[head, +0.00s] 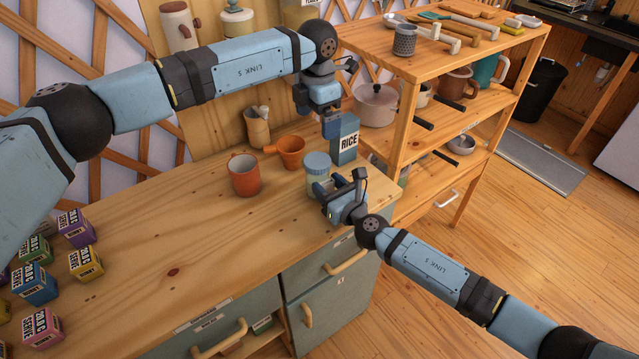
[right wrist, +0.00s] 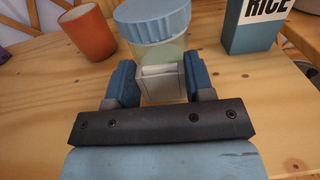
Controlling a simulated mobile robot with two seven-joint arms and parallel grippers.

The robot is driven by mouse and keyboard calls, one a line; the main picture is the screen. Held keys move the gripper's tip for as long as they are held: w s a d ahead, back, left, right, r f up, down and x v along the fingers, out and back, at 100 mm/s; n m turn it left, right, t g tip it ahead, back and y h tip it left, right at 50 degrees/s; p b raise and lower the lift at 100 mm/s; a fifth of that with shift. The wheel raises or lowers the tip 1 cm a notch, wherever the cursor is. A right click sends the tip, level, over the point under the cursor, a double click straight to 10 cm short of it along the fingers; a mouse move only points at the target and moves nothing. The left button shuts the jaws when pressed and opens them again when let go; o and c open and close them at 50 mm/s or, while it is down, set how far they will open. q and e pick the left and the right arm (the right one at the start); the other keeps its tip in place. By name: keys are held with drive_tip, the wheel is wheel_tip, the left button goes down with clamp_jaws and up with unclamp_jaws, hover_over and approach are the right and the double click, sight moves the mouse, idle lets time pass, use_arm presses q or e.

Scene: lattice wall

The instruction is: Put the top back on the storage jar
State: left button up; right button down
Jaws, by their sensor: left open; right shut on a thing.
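The storage jar (head: 319,180) stands on the wooden counter near its right end, with a pale, see-through body. Its ribbed blue top (head: 317,161) rests over the mouth; whether it is seated fully I cannot tell. In the right wrist view the blue top (right wrist: 152,20) is above the greenish body (right wrist: 163,52). My left gripper (head: 332,125) is open and empty, pointing down above and right of the jar, in front of the rice box.
A blue rice box (head: 344,143) stands close behind the jar. An orange mug (head: 245,177) and an orange pot (head: 291,150) are to its left. A utensil holder (head: 257,130) is behind. A loaded shelf (head: 446,60) stands right. The counter's middle is clear.

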unclamp_jaws()
idle(0.4)
idle(0.4)
drive_tip(key=shift+s+d+r+p, duration=0.35)
drive_tip(key=shift+s+d+p, duration=0.15)
drive_tip(key=shift+s, duration=0.2)
drive_tip(key=shift+s+d+r+p, duration=0.3)
drive_tip(key=shift+s+d+p, duration=0.15)
drive_tip(key=shift+s, duration=0.2)
drive_tip(key=shift+s+d+r+p, duration=0.35)
drive_tip(key=shift+s+d+p, duration=0.15)
drive_tip(key=shift+s, duration=0.2)
drive_tip(key=shift+s, duration=0.1)
drive_tip(key=b+v, duration=0.1)
drive_tip(key=v, duration=1.2)
drive_tip(key=shift+s+d, duration=0.25)
